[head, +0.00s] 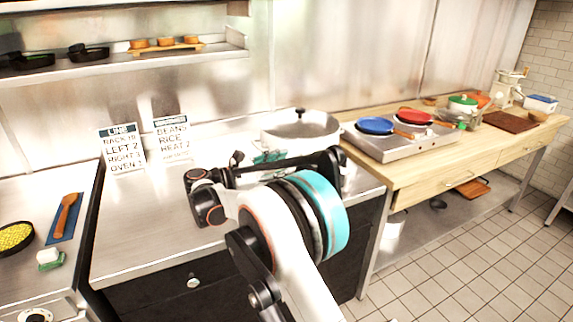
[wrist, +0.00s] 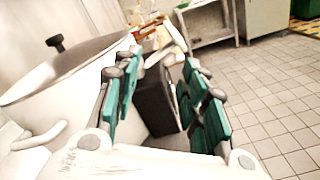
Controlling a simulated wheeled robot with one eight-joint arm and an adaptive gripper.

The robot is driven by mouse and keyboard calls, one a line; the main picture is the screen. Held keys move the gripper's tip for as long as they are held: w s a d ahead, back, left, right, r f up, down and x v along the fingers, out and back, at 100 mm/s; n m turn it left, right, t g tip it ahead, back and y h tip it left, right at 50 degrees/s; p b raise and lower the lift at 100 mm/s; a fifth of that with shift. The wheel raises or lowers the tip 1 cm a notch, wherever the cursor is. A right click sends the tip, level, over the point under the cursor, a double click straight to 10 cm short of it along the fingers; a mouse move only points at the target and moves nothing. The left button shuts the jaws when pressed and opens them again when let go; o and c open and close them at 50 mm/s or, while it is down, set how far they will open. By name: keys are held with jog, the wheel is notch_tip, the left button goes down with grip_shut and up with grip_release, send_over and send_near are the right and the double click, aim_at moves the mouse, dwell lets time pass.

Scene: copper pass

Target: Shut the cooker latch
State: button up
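The cooker (head: 315,127) is a pale metal pot with a lid and black knob on the steel counter, behind my arm in the head view. It fills the left of the wrist view (wrist: 75,68), where its lid, black knob and a pale side handle show. My gripper (wrist: 160,72) is open, with teal-padded fingers spread beside the cooker's right side. A pale lever-like piece (wrist: 173,38) shows between the fingertips; I cannot tell if it is the latch or whether it is touched. In the head view my gripper (head: 268,157) is mostly hidden by my wrist.
Two signs (head: 172,138) stand at the back of the counter left of the cooker. A hob (head: 400,140) with a blue and a red pan is on the wooden table (head: 465,165) to the right. The tiled floor (head: 470,260) in front is clear.

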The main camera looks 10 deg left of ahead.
jog(key=shift+v, duration=1.8)
jog(key=v, duration=1.2)
